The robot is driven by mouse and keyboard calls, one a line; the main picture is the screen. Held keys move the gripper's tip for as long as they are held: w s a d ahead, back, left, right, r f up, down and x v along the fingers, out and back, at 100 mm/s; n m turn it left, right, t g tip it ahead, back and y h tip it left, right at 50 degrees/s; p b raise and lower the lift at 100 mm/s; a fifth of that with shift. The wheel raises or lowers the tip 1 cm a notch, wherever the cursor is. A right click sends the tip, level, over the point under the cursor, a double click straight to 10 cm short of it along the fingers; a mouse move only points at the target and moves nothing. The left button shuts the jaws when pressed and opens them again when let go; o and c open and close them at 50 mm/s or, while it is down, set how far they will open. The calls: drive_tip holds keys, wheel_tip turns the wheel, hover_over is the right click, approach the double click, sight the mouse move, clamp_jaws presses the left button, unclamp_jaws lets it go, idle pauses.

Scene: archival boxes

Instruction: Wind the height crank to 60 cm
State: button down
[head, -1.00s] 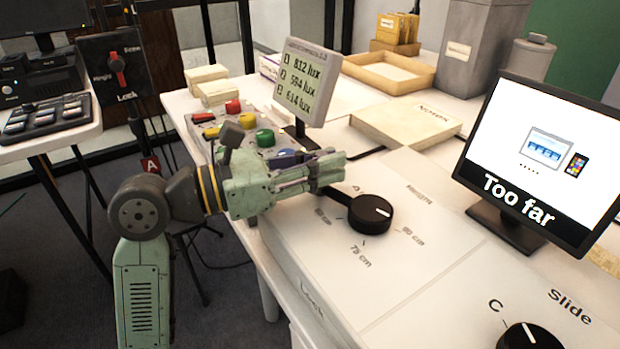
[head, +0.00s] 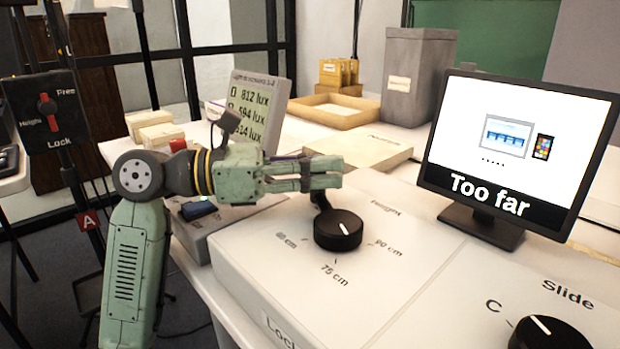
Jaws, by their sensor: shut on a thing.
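The height crank (head: 338,230) is a round black knob with a short arm (head: 320,198) reaching up and to the left. It sits on a white panel (head: 255,262) with marks for 60 cm at left, 75 cm at the front and 90 cm at right. A white line on the knob slants toward the lower right. My gripper (head: 335,172) is shut at the end of the crank's arm, above and behind the knob. Its fingers hide the grip. The monitor (head: 515,150) reads "Too far".
A Slide knob (head: 545,333) stands at the front right. A lux display (head: 250,112) stands behind my gripper. A flat box (head: 370,152), an open tray (head: 342,110) and a grey bin (head: 416,75) lie farther back. A Free/Lock lever panel (head: 45,110) is at left.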

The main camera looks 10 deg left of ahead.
drive_tip(key=shift+w+d, duration=0.15)
drive_tip(key=shift+d, duration=0.2)
idle(0.3)
drive_tip(key=c, duration=1.5)
unclamp_jaws()
drive_tip(key=shift+o, duration=0.2)
drive_tip(key=shift+a, duration=0.1)
drive_tip(key=v, duration=1.2)
drive_tip(key=shift+c, duration=0.3)
